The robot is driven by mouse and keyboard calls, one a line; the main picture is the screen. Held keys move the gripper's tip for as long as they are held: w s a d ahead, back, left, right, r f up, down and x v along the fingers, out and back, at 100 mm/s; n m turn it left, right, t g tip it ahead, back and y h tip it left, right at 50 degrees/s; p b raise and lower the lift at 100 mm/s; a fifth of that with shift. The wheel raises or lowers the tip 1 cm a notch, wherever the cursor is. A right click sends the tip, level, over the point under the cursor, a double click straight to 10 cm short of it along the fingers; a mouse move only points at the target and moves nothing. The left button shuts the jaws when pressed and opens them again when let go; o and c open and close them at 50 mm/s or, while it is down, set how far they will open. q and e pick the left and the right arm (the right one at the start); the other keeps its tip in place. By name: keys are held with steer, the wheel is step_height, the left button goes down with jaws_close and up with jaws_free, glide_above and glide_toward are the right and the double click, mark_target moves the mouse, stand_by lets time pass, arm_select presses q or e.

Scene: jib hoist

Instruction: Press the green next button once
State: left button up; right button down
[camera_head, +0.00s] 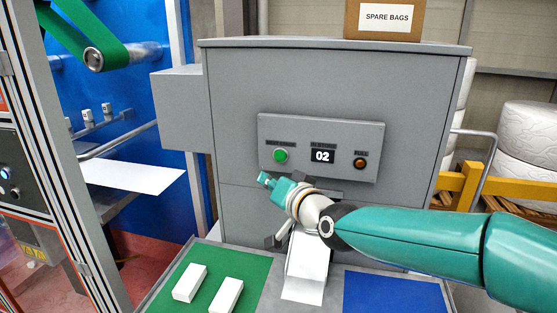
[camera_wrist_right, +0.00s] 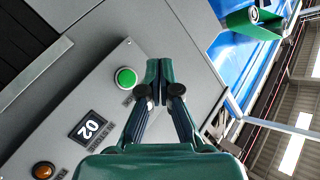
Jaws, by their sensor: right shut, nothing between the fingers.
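The green button (camera_head: 280,155) sits at the left of a grey control panel (camera_head: 340,170) on the front of a large grey machine. It also shows in the right wrist view (camera_wrist_right: 126,77), left of my fingers. A display reading 02 (camera_head: 322,156) and an orange button (camera_head: 360,163) sit to its right. My right gripper (camera_head: 264,178) is shut and empty, its tips just below and left of the green button in the head view. In the wrist view the fingertips (camera_wrist_right: 159,66) look apart from the button; the exact gap is unclear. My left gripper is not in view.
Two white blocks (camera_head: 189,283) lie on a green mat (camera_head: 167,281); a blue mat (camera_head: 395,293) lies at right. A white chute or sheet (camera_head: 305,272) is below my right arm. A box labelled SPARE BAGS (camera_head: 385,31) stands on the machine. A metal-framed machine stands at left.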

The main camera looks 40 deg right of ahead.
mark_target(280, 156)
steer(key=w+d, duration=0.5)
steer(key=d, duration=0.1)
steer(key=shift+d+p, duration=0.2)
steer(key=shift+p, duration=0.1)
steer(key=shift+w, duration=0.1)
stand_by(1.3)
steer(key=shift+w+d+p, duration=0.25)
steer(key=shift+d+p, duration=0.05)
steer(key=shift+p, duration=0.4)
